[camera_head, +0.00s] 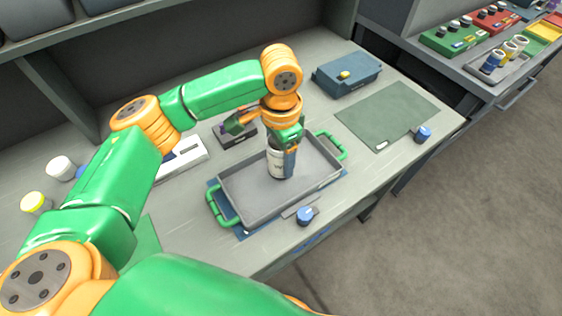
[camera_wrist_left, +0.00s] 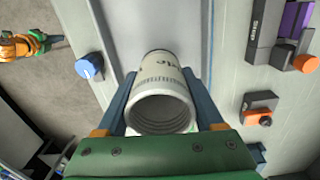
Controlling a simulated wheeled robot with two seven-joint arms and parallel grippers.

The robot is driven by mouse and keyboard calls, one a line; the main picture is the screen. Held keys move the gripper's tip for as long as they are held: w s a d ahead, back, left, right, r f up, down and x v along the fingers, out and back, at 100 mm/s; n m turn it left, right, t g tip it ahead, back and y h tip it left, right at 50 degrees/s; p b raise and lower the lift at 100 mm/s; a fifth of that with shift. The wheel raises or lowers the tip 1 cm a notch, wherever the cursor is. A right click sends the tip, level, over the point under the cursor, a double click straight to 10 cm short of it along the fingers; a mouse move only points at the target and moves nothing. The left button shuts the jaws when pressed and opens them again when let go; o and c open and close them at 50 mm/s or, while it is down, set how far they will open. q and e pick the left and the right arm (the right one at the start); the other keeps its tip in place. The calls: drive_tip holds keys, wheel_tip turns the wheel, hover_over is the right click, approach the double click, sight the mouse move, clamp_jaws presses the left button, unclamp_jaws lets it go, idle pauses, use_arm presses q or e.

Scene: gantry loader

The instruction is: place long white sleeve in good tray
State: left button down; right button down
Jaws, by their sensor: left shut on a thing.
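My left gripper (camera_head: 286,150) is shut on the long white sleeve (camera_head: 275,164), which has dark print on its side. The sleeve stands roughly upright inside the outline of a grey tray (camera_head: 243,208) with green handles. I cannot tell whether its lower end touches the tray floor. In the left wrist view the sleeve (camera_wrist_left: 161,95) sits between the two blue fingers (camera_wrist_left: 160,108), its open ribbed end facing the camera. An orange and green arm part at that view's upper left (camera_wrist_left: 28,45) seems to be my right arm; its jaws are unclear.
A blue box (camera_head: 346,75) is behind. A dark block (camera_head: 237,137) with an orange and green part is near the tray's back edge.

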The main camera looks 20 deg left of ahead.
sight(280, 166)
use_arm(q)
wheel_tip(280, 166, down, 3)
drive_tip(key=shift+s+r+p, duration=0.1)
drive_tip(key=shift+r+p, duration=0.1)
drive_tip(key=shift+p, duration=0.15)
drive_tip(key=shift+f, duration=0.25)
unclamp_jaws()
drive_tip(key=shift+f, duration=0.1)
wheel_tip(280, 166, up, 12)
drive_tip(key=shift+r, duration=0.15)
